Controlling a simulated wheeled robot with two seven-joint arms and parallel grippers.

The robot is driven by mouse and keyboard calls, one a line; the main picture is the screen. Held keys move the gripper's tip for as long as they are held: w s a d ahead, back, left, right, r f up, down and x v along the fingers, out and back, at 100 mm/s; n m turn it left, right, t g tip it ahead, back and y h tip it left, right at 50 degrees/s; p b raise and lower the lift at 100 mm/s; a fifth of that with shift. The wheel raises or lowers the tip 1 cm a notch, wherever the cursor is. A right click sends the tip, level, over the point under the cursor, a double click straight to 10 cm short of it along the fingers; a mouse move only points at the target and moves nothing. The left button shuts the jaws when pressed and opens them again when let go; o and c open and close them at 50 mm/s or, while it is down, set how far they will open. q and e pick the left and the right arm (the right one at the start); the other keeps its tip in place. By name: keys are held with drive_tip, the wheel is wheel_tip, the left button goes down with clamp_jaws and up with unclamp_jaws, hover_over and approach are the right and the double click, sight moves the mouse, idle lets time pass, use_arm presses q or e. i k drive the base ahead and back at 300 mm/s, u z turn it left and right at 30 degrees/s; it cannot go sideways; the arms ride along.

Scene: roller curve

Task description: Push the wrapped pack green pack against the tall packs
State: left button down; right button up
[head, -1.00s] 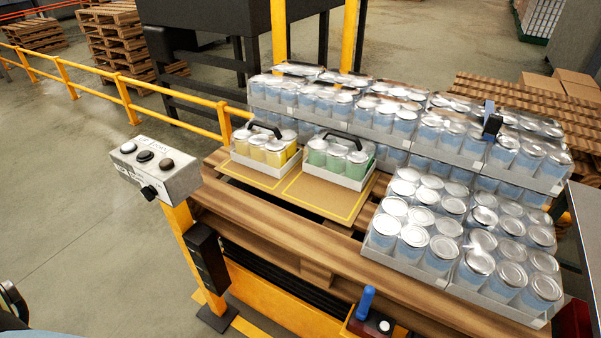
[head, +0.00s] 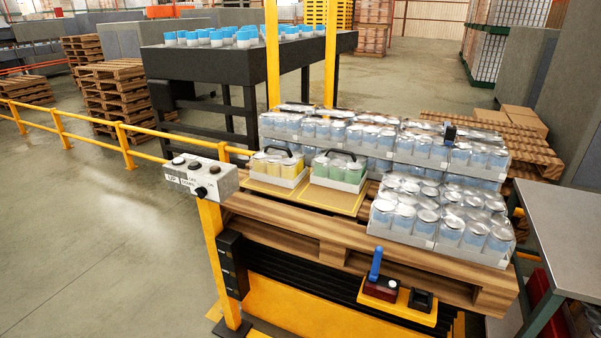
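The green pack (head: 338,173) is a wrapped tray of green cans with a black handle on top. It sits on a tan board with a yellow outline (head: 325,199) on the pallet. The tall packs (head: 378,136), wrapped blue cans stacked high, stand behind it and to its right. Whether the green pack touches them is too small to tell. A similar yellow pack (head: 276,168) sits just left of the green one. Neither of my grippers is in view.
Lower blue can packs (head: 440,219) fill the pallet's right front. A button box (head: 201,178) on a yellow post stands at the front left. A blue-handled device (head: 377,265) is at the pallet's front. A grey table (head: 568,235) is at the right. Yellow rails (head: 93,133) run left.

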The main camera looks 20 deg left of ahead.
sight(339, 169)
drive_tip(key=u, duration=0.6)
drive_tip(key=i, duration=1.6)
drive_tip(key=z, duration=0.9)
